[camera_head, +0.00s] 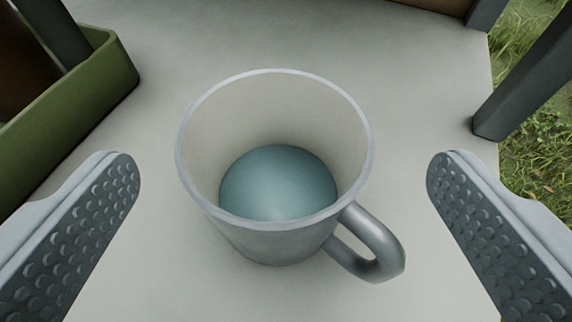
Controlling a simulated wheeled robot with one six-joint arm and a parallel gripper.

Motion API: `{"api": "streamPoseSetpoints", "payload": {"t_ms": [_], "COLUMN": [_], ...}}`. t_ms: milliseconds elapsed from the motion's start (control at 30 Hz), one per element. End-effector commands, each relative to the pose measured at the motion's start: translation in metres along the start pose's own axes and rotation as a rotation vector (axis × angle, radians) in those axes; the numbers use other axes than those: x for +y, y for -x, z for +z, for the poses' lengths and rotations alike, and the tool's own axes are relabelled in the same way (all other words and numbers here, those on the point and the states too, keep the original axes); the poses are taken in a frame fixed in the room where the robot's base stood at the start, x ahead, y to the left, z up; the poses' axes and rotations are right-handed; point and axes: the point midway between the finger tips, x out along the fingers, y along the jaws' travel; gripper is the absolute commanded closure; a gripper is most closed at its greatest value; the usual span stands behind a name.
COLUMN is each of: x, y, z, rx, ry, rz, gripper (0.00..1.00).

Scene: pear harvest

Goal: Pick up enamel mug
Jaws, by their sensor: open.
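The enamel mug (275,235) stands upright on a pale grey surface in the middle of the view. It is light grey with a pale rim and a bluish bottom inside, which may be liquid or the mug's floor; I cannot tell which. Its grey handle (385,250) points to the lower right. My gripper (283,172) is open, with one studded finger pad at the left of the mug and one at the right. Both fingers are apart from the mug, and nothing is between them but the mug in view.
A green box (110,70) with a dark object in it stands at the upper left. A dark post (490,120) rises at the right edge of the pale surface (420,70). Grass (545,140) lies beyond that edge. The surface around the mug is clear.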

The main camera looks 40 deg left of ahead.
Motion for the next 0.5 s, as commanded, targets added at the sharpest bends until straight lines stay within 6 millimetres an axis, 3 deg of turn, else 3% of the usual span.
{"api": "streamPoseSetpoints", "payload": {"t_ms": [300, 500], "x": [-0.004, -0.003], "y": [-0.040, -0.044], "z": [0.003, 0.003], "rx": [0.000, 0.000], "ry": [-0.001, 0.000], "rz": [-0.002, 0.000], "gripper": [0.05, 0.05]}}
